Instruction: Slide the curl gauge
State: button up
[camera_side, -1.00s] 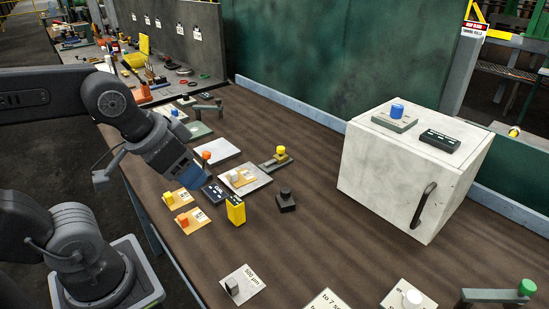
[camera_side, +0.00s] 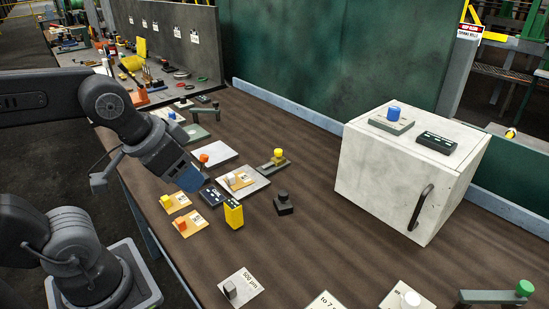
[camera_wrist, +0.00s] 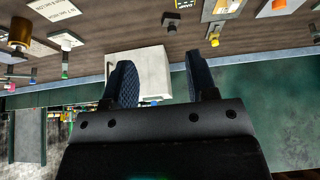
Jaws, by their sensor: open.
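I cannot tell for certain which piece is the curl gauge. A flat olive-grey piece with a yellow knob (camera_side: 275,160) lies at the right end of a pale plate, and its knob also shows in the wrist view (camera_wrist: 214,38). The pale plate (camera_side: 262,183) carries an orange card with a white knob (camera_side: 235,179). My gripper (camera_side: 194,183) is above the table, left of that plate and over the dark labelled box (camera_side: 211,197). In the wrist view its two blue padded fingers (camera_wrist: 162,82) stand apart with nothing held between them.
A white cabinet (camera_side: 385,185) stands at the right. A yellow device (camera_side: 234,213) and a black knobbed block (camera_side: 284,204) stand near my gripper. Cards with orange knobs (camera_side: 190,223) lie at the left edge. The table's middle front is mostly clear.

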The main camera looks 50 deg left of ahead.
jog(key=w+a+r+m+g, duration=0.1)
jog(key=w+a+r+m, duration=0.15)
jog(key=w, duration=0.65)
jog(key=m+g+h, duration=0.1)
jog(key=m+h, duration=0.2)
jog(key=m, duration=0.4)
send_over(277, 150)
jog(key=s+a, duration=0.4)
notch_tip(277, 150, down, 8)
jog(key=shift+n, duration=0.25)
jog(key=x, duration=1.4)
jog(key=shift+s+d, duration=0.15)
jog(key=shift+s, duration=0.15)
jog(key=shift+c, duration=0.4)
grip_shut()
